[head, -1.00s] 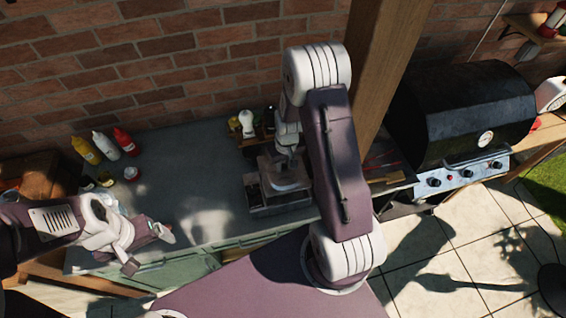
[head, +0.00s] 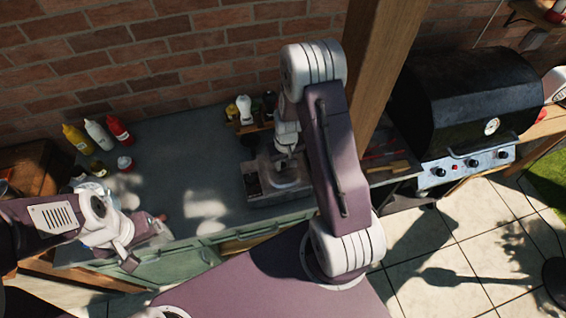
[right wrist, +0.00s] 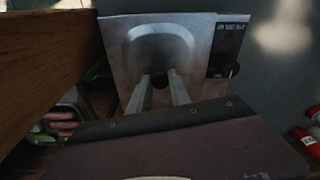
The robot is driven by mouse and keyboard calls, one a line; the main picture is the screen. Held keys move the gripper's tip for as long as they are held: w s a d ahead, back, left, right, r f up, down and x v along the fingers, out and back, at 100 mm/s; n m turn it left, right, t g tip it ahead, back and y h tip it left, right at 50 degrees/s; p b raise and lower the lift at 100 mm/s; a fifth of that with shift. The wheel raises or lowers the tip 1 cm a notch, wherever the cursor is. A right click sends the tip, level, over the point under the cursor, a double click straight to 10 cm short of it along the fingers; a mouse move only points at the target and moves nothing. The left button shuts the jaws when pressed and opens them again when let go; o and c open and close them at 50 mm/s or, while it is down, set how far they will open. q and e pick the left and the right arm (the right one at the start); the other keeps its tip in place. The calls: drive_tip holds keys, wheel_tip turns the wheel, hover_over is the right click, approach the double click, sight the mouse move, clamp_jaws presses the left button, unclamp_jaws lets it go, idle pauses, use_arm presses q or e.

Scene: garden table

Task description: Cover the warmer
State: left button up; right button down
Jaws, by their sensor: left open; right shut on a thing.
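The warmer (head: 275,198) is a grey metal box on the counter below the post. Its lid (head: 290,172) is a silvery plate with a raised rounded centre and a dark knob; it also fills the middle of the right wrist view (right wrist: 128,50). My right gripper (head: 284,155) points down, its fingers (right wrist: 162,84) shut on the lid's knob. The lid lies over the warmer's top, beside the dark control panel with a dial (right wrist: 230,62). I cannot tell for sure whether it rests flush. My left gripper (head: 147,241) is open and empty at the counter's front left.
Yellow (head: 77,137), white (head: 99,134) and red (head: 119,130) bottles stand at the counter's back left. A small wooden rack (head: 253,126) holds shakers behind the warmer. A wooden post (head: 375,75) and black grill (head: 465,95) are to the right. The counter's middle (head: 185,165) is clear.

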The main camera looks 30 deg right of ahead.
drive_tip(key=shift+w+f, duration=0.1)
drive_tip(key=shift+f, duration=0.15)
drive_tip(key=shift+f+b, duration=0.15)
drive_tip(key=shift+b, duration=0.2)
drive_tip(key=shift+f, duration=0.2)
drive_tip(key=c, duration=1.1)
unclamp_jaws()
